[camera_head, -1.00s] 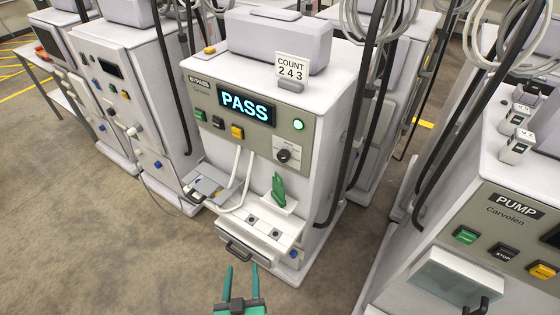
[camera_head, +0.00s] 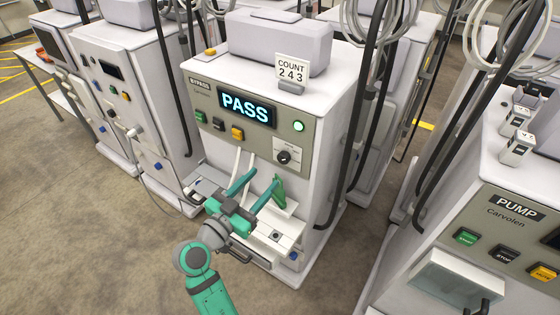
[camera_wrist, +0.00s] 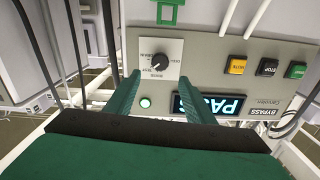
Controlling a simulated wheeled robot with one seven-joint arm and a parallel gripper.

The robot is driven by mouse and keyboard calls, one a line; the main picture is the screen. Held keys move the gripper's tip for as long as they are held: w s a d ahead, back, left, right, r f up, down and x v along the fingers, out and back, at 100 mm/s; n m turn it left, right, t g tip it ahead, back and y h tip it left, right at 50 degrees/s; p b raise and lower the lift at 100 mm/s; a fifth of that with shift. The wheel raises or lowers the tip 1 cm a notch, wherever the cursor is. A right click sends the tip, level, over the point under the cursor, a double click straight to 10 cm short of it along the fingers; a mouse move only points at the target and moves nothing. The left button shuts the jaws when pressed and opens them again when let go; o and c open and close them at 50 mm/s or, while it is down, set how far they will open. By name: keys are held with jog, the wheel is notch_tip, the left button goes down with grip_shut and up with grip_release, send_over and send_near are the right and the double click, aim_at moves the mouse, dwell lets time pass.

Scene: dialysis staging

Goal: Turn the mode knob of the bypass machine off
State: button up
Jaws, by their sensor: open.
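The bypass machine (camera_head: 290,85) stands in the middle of the head view, with its display (camera_head: 247,107) lit and reading PASS. Its mode knob (camera_head: 284,157) is a round black dial on a pale plate, right of the yellow button. In the wrist view, where the panel appears upside down, the knob (camera_wrist: 159,62) shows between the fingertips, farther off.
A green holder (camera_head: 279,191) sticks out below the knob, close to my right finger. A green lamp (camera_head: 298,126) is lit above the knob. Dark hoses (camera_head: 345,150) hang along the machine's right side. A pump machine (camera_head: 515,205) stands at right. Floor lies open at lower left.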

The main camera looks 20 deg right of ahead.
aim_at(282, 159)
jog(key=x, duration=1)
jog(key=shift+w+d, duration=0.1)
jog(key=c, duration=1.1)
